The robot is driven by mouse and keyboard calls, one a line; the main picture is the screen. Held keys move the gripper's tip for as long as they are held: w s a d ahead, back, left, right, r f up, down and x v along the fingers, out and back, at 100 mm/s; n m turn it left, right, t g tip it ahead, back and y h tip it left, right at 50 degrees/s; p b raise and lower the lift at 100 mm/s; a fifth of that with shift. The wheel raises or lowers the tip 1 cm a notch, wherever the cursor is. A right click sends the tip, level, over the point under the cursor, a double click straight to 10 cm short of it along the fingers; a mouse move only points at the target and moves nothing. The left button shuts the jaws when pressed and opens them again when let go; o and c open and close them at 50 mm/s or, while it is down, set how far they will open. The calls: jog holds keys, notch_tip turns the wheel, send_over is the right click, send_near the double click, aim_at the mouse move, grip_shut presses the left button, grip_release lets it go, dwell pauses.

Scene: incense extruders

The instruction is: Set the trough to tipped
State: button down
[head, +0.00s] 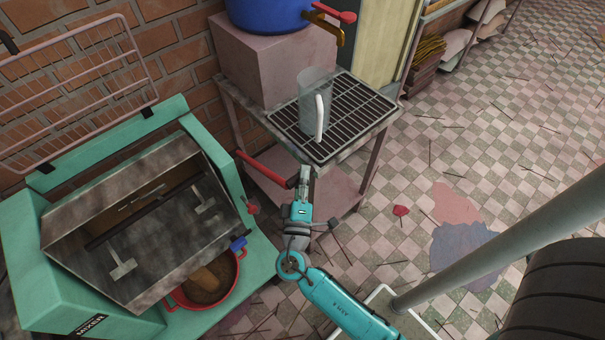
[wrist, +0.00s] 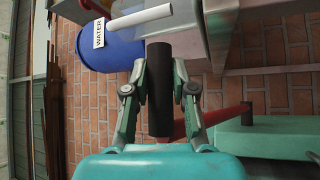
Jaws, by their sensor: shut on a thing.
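The metal trough (head: 130,225) sits in the teal mixer (head: 25,225), with a shaft and paddles inside. Its open side faces forward and it looks tilted over a red pot (head: 215,283). A red lever (head: 265,169) sticks out from the mixer's right side toward my gripper (head: 304,172). In the wrist view, my gripper (wrist: 160,82) is shut on the lever's black grip (wrist: 160,105), one finger on each side. The red lever bar (wrist: 222,120) runs off to the right of the grip there. The trough is not visible in the wrist view.
A side table with a black grate (head: 345,130) holds a clear jug (head: 314,95) close beyond my gripper. A blue water barrel (head: 265,14) with a tap stands on a block (head: 265,65). A wire guard (head: 70,85) rises behind the mixer. The tiled floor at right has scattered sticks.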

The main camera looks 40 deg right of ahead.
jog(key=shift+w+a+f, duration=0.1)
jog(key=shift+w+f, duration=0.05)
jog(key=shift+f, duration=0.1)
jog(key=c, duration=0.9)
grip_release()
jog(key=shift+c, duration=0.2)
jog(key=shift+r, duration=0.1)
jog(key=v, duration=1.2)
jog(key=shift+r, duration=0.1)
